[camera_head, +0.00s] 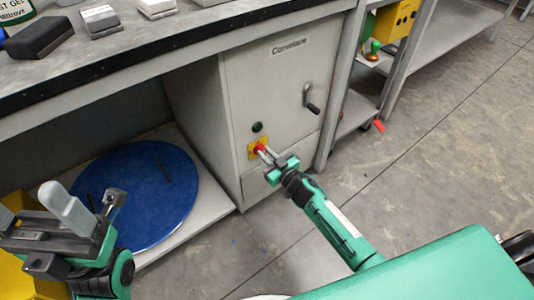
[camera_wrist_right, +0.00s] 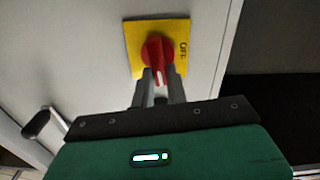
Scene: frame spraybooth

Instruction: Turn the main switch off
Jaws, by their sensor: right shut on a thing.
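The main switch is a red rotary knob (camera_head: 260,148) on a yellow plate (camera_head: 252,154), low on the front of a grey cabinet (camera_head: 270,85). In the right wrist view the red knob (camera_wrist_right: 157,50) has a white mark pointing down the picture, and the word OFF is at the right of the yellow plate (camera_wrist_right: 137,37). My right gripper (camera_head: 267,153) is shut on the knob, with its fingers (camera_wrist_right: 161,82) at either side of the knob's lower part. My left gripper (camera_head: 90,207) is at the lower left, open and empty, away from the switch.
A black-knobbed door handle (camera_head: 310,99) is on the cabinet. The workbench top (camera_head: 150,40) overhangs the cabinet. A blue disc (camera_head: 140,195) lies on the low shelf.

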